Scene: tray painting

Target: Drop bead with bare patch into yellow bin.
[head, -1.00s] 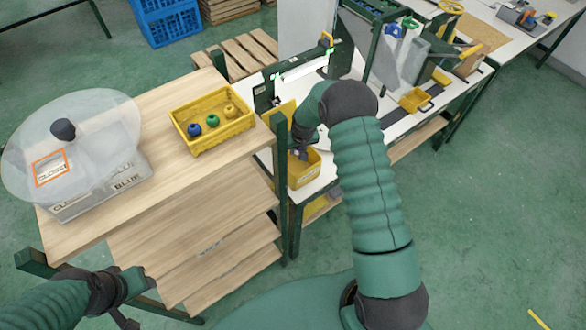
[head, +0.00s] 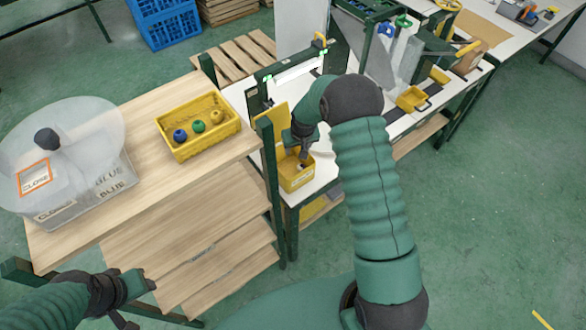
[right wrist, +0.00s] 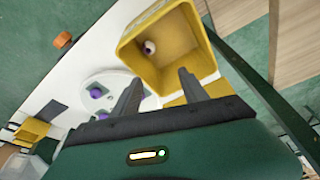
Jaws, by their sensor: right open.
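The yellow bin (head: 297,184) stands on the white bench, beside the wooden table. In the right wrist view, the open yellow bin (right wrist: 184,42) has one small bead (right wrist: 149,47) inside, pale with a dark reddish part. My right gripper (head: 303,156) is above the bin in the head view. In the right wrist view, my right gripper (right wrist: 158,88) has its fingers spread with nothing between them, and the bin's opening lies beyond the tips. My left gripper (head: 135,302) is at the lower left, away from the bin, its jaws unclear.
A yellow tray (head: 180,153) on the wooden table holds a blue bead (head: 180,135), a green bead (head: 198,126) and a yellow bead (head: 216,117). A clear box (head: 122,192) stands left of it. A green post (head: 272,185) rises close beside the bin.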

